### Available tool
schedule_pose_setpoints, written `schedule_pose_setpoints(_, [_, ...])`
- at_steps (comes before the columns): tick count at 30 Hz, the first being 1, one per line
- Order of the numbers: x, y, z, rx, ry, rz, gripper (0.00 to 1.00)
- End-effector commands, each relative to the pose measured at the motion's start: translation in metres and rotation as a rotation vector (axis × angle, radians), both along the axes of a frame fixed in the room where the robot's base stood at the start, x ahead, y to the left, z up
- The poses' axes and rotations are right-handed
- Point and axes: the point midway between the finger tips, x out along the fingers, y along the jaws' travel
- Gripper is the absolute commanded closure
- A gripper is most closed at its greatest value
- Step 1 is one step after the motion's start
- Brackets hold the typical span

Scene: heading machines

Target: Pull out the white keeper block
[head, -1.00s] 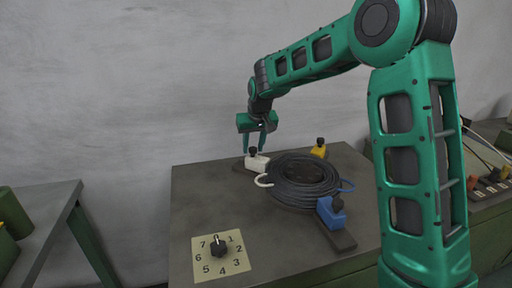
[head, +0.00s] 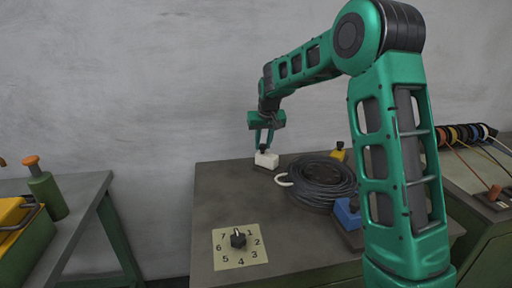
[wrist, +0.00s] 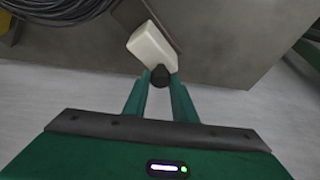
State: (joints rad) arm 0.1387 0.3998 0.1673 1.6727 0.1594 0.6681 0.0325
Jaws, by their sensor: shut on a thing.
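The white keeper block (head: 266,160) is at the back left of the grey table top in the head view. It has a dark knob on top. My gripper (head: 264,145) is above the block and shut on its knob. In the wrist view the white block (wrist: 152,46) lies just beyond the fingertips. My gripper's fingers (wrist: 160,82) close around the dark round knob there. The block is apart from the cable coil. I cannot tell whether it touches the table.
A black cable coil (head: 322,180) with a white hook (head: 284,180) sits right of the block. A yellow block (head: 338,151) and a blue block (head: 347,213) stand by the coil. A numbered dial plate (head: 239,246) is at the front left. Table space left of the coil is clear.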

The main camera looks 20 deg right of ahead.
Motion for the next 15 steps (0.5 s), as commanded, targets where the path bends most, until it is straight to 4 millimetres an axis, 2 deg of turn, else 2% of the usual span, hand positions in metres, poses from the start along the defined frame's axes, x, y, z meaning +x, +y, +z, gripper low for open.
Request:
schedule_pose_setpoints(10, [0.0032,-0.0016,0.0016,0.002,-0.007,-0.001,1.00])
schedule_pose_setpoints(11, [0.0034,-0.0014,0.0017,0.001,-0.008,-0.001,0.73])
schedule_pose_setpoints(12, [0.0033,-0.0015,0.0017,0.001,-0.008,-0.001,0.64])
schedule_pose_setpoints(13, [0.0032,-0.0018,0.0015,0.002,-0.007,-0.001,0.57])
schedule_pose_setpoints(15, [0.0027,-0.0027,0.0014,0.001,-0.006,-0.002,0.57])
